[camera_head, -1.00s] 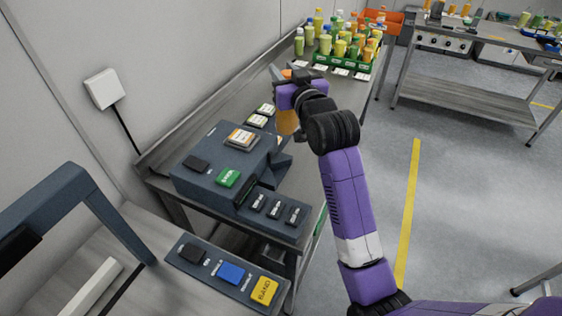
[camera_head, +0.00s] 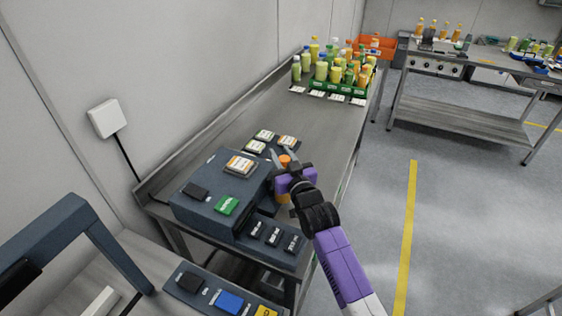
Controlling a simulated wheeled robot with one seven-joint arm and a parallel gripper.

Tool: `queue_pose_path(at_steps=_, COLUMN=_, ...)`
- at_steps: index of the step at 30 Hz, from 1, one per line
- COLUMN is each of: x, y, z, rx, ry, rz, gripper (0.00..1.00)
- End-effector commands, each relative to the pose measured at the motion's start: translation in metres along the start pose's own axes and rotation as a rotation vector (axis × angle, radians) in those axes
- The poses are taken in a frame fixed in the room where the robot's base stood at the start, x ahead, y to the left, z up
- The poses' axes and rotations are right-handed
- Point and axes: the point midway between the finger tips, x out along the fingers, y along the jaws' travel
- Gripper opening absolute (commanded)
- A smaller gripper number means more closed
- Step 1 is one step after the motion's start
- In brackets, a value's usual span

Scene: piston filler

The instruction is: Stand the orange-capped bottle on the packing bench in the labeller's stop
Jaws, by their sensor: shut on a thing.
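My gripper (camera_head: 283,157) is shut on the orange-capped bottle (camera_head: 284,161). The orange cap shows between the fingers, and a bit of orange body shows below the gripper; the rest is hidden by the gripper and wrist. The labeller (camera_head: 217,188) is the dark blue-grey machine on the near end of the steel bench. The bottle is at its right side, by the area of the stop, which my gripper partly covers. I cannot tell whether the bottle touches the stop or the surface below it.
Label stacks (camera_head: 265,135) lie on the bench behind the labeller. A green crate (camera_head: 335,95) with several bottles stands at the far end, near an orange bin (camera_head: 376,45). Another bench (camera_head: 470,110) stands at the right across open floor.

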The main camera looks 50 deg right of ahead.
Motion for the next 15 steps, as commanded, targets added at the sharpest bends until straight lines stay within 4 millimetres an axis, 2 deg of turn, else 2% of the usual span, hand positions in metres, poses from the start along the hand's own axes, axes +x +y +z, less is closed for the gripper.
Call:
queue_pose_path(at_steps=3, x=0.001, y=0.000, z=0.016, rx=-0.001, ry=-0.001, rz=0.000, gripper=0.00)
queue_pose_path(at_steps=6, x=0.000, y=0.001, z=0.024, rx=-0.001, ry=0.000, rz=0.001, gripper=0.00)
queue_pose_path(at_steps=15, x=0.000, y=0.000, z=0.026, rx=0.000, ry=0.002, rz=0.001, gripper=0.00)
